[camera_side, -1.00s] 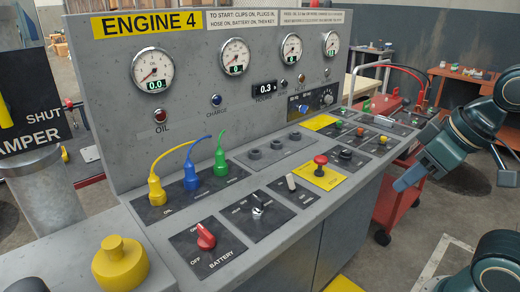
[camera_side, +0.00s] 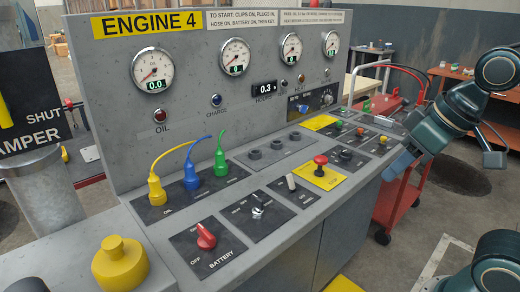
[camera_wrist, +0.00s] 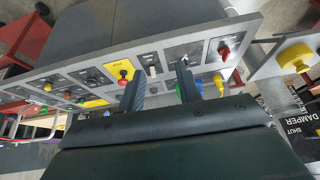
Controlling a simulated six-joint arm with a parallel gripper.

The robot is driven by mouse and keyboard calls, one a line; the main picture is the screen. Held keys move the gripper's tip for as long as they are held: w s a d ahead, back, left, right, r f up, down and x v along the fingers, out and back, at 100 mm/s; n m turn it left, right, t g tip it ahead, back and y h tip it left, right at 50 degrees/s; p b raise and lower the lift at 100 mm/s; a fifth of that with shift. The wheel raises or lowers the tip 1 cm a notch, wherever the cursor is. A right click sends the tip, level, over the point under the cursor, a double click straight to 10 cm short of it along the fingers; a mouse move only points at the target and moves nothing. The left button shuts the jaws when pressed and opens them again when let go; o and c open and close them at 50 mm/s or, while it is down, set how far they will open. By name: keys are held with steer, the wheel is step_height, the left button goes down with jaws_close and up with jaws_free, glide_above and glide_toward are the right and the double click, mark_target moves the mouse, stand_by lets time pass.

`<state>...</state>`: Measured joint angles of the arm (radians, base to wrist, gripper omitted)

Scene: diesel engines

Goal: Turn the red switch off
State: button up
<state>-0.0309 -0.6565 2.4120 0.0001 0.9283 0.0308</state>
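The red switch (camera_side: 206,237) is a rotary knob on a dark plate marked OFF and BATTERY, at the front left of the sloping engine panel. Its upright handle is turned away from the OFF word, as far as I can see. It also shows at the upper right of the wrist view (camera_wrist: 224,51). My gripper (camera_side: 390,172) is at the right end of the panel in the side view, well apart from the switch. In the wrist view its two fingers (camera_wrist: 159,75) are spread with nothing between them.
A red mushroom button (camera_side: 321,160) on a yellow plate and a silver key switch (camera_side: 258,212) lie between my gripper and the red switch. Yellow, blue and green plugs (camera_side: 191,178) stand behind it. A yellow knob (camera_side: 120,265) is at the front left. A red cart (camera_side: 397,200) stands right.

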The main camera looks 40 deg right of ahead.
steer(key=w+a+r+g, duration=0.1)
steer(key=w+a+r, duration=0.2)
steer(key=w, duration=0.5)
steer(key=g, duration=0.4)
glide_above(205, 231)
step_height(205, 231, down, 10)
steer(key=shift+f, duration=0.2)
step_height(205, 231, down, 14)
steer(key=shift+r, duration=0.2)
jaws_close()
